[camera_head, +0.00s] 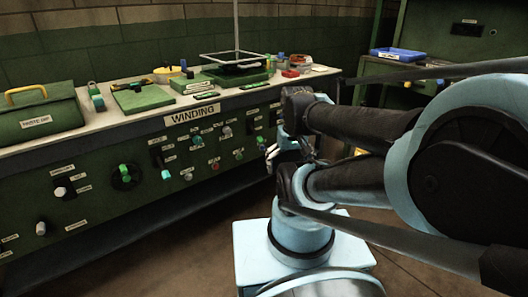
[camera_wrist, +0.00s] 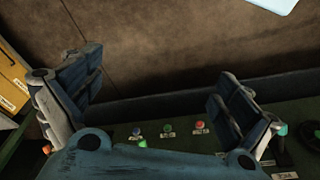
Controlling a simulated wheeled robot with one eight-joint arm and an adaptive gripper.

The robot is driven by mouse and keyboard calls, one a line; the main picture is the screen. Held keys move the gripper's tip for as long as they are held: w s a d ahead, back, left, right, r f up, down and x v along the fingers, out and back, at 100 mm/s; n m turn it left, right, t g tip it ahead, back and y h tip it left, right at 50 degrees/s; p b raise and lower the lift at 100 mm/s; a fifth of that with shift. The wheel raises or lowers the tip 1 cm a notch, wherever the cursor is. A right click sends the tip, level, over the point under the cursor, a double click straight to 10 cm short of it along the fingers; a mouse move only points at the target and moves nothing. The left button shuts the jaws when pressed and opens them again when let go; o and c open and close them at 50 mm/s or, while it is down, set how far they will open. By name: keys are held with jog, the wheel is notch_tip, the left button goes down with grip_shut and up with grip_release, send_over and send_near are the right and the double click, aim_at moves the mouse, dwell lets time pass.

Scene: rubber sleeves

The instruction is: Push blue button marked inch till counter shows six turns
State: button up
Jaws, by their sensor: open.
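My gripper (camera_wrist: 160,68) is open, its two dark padded fingers spread wide with nothing between them in the wrist view. In the head view my gripper (camera_head: 276,152) is in front of the right part of the green WINDING panel (camera_head: 105,205), partly hidden by my arm. A small blue button (camera_wrist: 136,132) shows near the bottom middle of the wrist view, beside a green button (camera_wrist: 168,130) and a red button (camera_wrist: 198,127). The gripper is apart from them. Their labels are too small to read. I cannot make out a turn counter.
The bench top (camera_head: 70,143) above the panel holds a green case (camera_head: 38,112), green blocks and small parts. Brown floor (camera_head: 190,250) lies open in front.

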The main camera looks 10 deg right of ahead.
grip_shut()
dwell(1.4)
